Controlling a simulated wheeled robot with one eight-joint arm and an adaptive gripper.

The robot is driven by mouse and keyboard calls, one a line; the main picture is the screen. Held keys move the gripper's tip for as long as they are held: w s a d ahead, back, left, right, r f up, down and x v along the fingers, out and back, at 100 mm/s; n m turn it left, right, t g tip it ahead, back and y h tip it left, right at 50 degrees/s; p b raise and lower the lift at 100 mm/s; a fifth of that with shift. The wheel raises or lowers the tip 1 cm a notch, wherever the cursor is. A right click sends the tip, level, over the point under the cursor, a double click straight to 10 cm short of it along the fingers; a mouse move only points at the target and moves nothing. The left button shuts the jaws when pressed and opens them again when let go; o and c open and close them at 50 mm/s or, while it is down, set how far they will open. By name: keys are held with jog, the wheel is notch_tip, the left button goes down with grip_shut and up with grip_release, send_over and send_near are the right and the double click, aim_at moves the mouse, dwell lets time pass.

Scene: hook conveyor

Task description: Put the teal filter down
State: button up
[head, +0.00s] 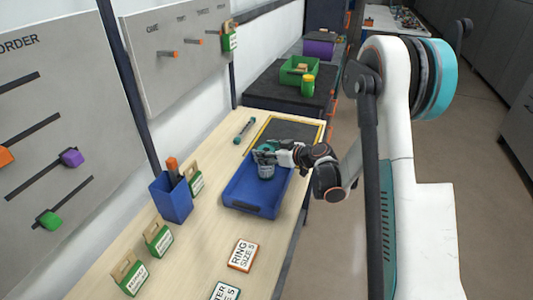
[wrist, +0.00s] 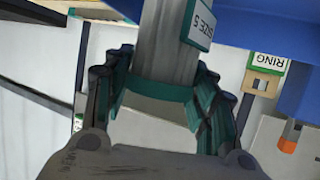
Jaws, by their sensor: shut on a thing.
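The teal filter (head: 266,170) is a grey ribbed cylinder with a teal band and a "SIZE 5" label, larger in the wrist view (wrist: 166,45). My gripper (head: 268,152) is shut on it, with a finger on each side of the teal band in the wrist view (wrist: 160,82). The filter is upright over the far part of the blue tray (head: 250,209). Whether its lower end touches the tray floor cannot be told. The tray also shows in the wrist view (wrist: 255,20).
A dark mat with a yellow border (head: 290,130) lies beyond the tray. A teal-ended rod (head: 245,130) lies left of it. A blue bin (head: 171,199), green card holders (head: 158,239) and a "RING SIZE 5" card (head: 243,255) stand or lie nearer on the wooden table.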

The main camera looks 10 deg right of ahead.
jog(key=shift+f, duration=0.15)
jog(key=o, duration=1.6)
jog(key=shift+c, duration=0.2)
jog(key=shift+r, duration=0.2)
jog(key=shift+s+d+r, duration=0.15)
jog(key=shift+s, duration=0.05)
jog(key=p+v, duration=0.2)
jog(key=v, duration=0.9)
jog(key=shift+s, duration=0.2)
jog(key=shift+d, duration=0.1)
